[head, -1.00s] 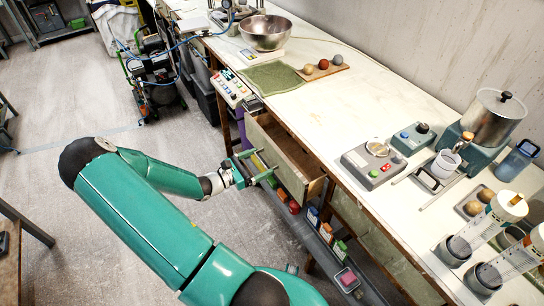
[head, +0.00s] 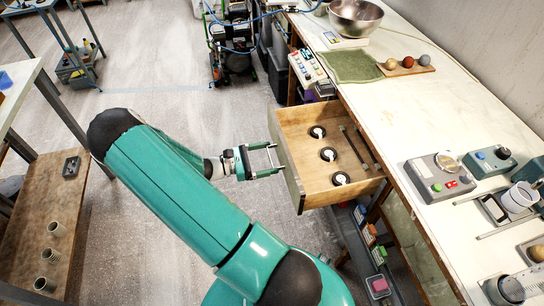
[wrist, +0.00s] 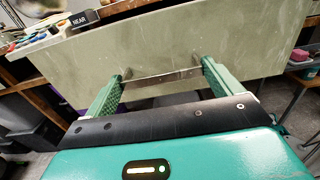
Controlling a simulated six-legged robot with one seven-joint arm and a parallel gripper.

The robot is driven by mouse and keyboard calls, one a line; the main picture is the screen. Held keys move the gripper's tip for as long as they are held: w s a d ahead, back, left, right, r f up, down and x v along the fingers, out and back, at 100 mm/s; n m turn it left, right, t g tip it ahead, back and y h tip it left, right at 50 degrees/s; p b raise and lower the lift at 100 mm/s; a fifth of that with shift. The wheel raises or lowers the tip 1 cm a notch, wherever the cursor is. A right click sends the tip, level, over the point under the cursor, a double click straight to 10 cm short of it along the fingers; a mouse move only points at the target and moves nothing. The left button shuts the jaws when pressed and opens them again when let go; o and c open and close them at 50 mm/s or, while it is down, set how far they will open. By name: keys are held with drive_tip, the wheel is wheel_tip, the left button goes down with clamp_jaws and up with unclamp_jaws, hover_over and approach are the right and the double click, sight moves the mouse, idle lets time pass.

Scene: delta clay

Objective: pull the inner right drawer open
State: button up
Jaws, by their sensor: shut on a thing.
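The wooden drawer (head: 312,187) stands far out from the workbench in the head view, and its inside shows. Its pale front panel (wrist: 255,35) fills much of the wrist view. My gripper (head: 276,159) is at the outer face of the front, its two green fingers (wrist: 162,82) at the ends of the metal bar handle (wrist: 165,77). It is shut on that handle. In the head view the handle is mostly hidden behind the fingers and the drawer front.
Three round black-and-white pieces (head: 328,154) and two dark bars (head: 352,148) lie in the drawer. The worktop (head: 400,115) holds devices, a steel bowl (head: 355,18) and a green cloth (head: 351,66). A low shelf (head: 40,215) stands left. The floor between is clear.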

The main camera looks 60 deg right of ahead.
drive_tip(key=o, duration=1.1)
drive_tip(key=v, duration=1.3)
drive_tip(key=shift+w+a, duration=0.3)
drive_tip(key=shift+r, duration=0.1)
drive_tip(key=s+a+r+m+t+y, duration=0.3)
drive_tip(key=a+r, duration=0.4)
drive_tip(key=r, duration=0.3)
drive_tip(key=s+a+r+m+t+y, duration=0.3)
drive_tip(key=a+r+t+y, duration=0.3)
drive_tip(key=a+r+t, duration=0.2)
drive_tip(key=s+a+r+m+t+y, duration=0.3)
drive_tip(key=a+r+t, duration=0.3)
drive_tip(key=r, duration=0.6)
drive_tip(key=shift+s+a+r+m+y, duration=0.2)
drive_tip(key=shift+s+a+m+y, duration=0.2)
drive_tip(key=shift+s+a+y, duration=0.45)
